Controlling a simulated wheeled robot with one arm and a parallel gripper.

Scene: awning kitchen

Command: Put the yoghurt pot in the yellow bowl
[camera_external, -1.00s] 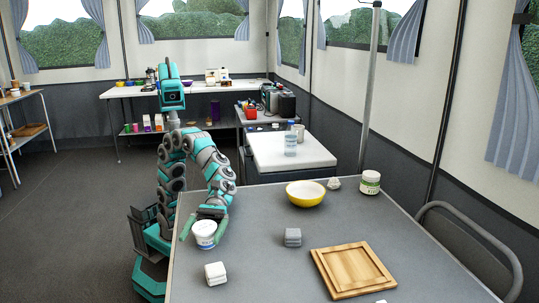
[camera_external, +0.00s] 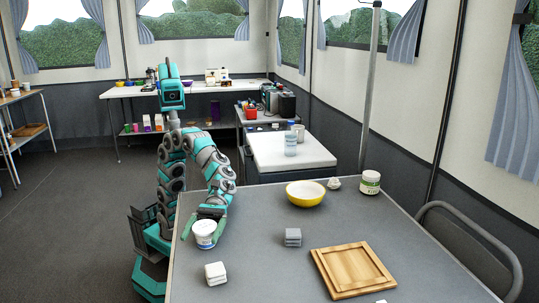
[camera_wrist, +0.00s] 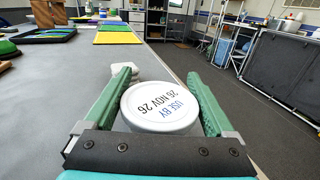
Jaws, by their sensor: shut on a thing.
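The yoghurt pot (camera_external: 205,236) is white with a blue label and is near the left edge of the grey table. My gripper (camera_external: 205,228) is shut on it, with one green finger on each side. In the wrist view the pot's white lid (camera_wrist: 160,106), printed "USE BY 26 NOV 26", lies between the two fingers (camera_wrist: 160,95). I cannot tell whether the pot's base touches the table. The yellow bowl (camera_external: 294,199), with a pale inside, stands upright at the far side of the table, to the right of my gripper. It looks empty.
A white block stack (camera_external: 215,273) is in front of the pot. A green-labelled jar (camera_external: 370,182) and a small white item (camera_external: 334,183) are beyond the bowl. Table between pot and bowl is clear.

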